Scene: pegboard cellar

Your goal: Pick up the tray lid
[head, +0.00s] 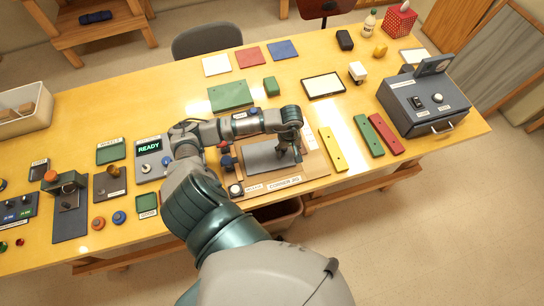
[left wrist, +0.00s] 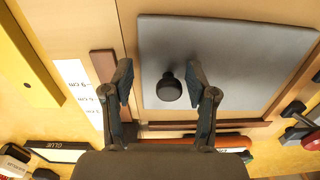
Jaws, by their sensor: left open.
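The tray lid is a flat grey plate (head: 258,158) with a round black knob. It lies in a wooden fixture marked "CORNER JIG" on the table. In the left wrist view the lid (left wrist: 230,60) fills the upper right, and its knob (left wrist: 169,89) shows between my fingers. My left gripper (head: 291,153) is open over the right part of the lid, pointing down. In the left wrist view the left gripper (left wrist: 161,75) has a finger on each side of the knob, with visible gaps. I cannot tell how far above the lid the fingertips are. My right gripper is not in view.
Yellow (head: 332,149), green (head: 369,136) and red (head: 386,134) bars lie right of the fixture. A grey box (head: 424,104) with a handle stands farther right. A green sheet (head: 230,95) lies behind my arm. A READY panel (head: 149,147) and several small parts are left.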

